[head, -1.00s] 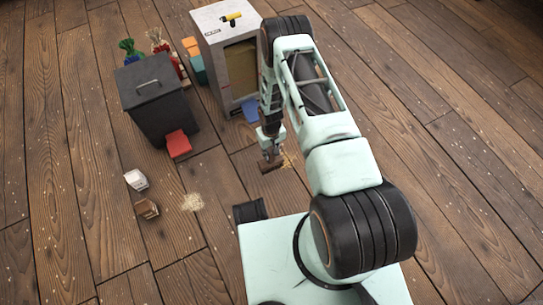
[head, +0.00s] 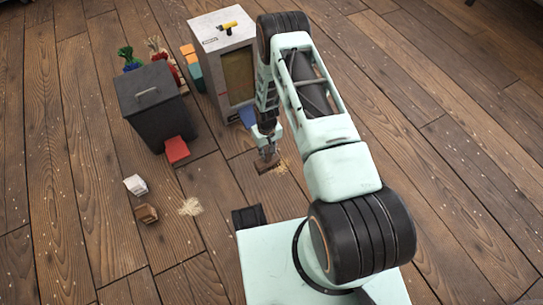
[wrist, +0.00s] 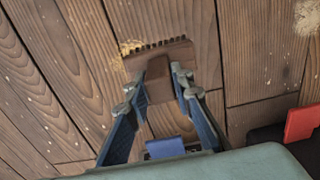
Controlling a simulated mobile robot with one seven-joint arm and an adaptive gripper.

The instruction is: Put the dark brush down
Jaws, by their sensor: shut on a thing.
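The dark brown brush (head: 265,168) is in my gripper (head: 267,157), low by the wooden floor in the head view. In the wrist view my gripper (wrist: 165,85) is shut on the brush's handle, and the brush (wrist: 158,57) shows its toothed bristle edge facing away from me. The bristle side is close to a small patch of pale chaff (head: 284,164). I cannot tell whether the bristles touch the floor.
A dark bin (head: 150,95) with a red pedal (head: 176,150) stands to the left. A pale cabinet (head: 222,60) with a yellow-handled item on top is behind. A white box (head: 135,185), a brown box (head: 147,213) and another chaff patch (head: 190,207) lie front left. Right floor is clear.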

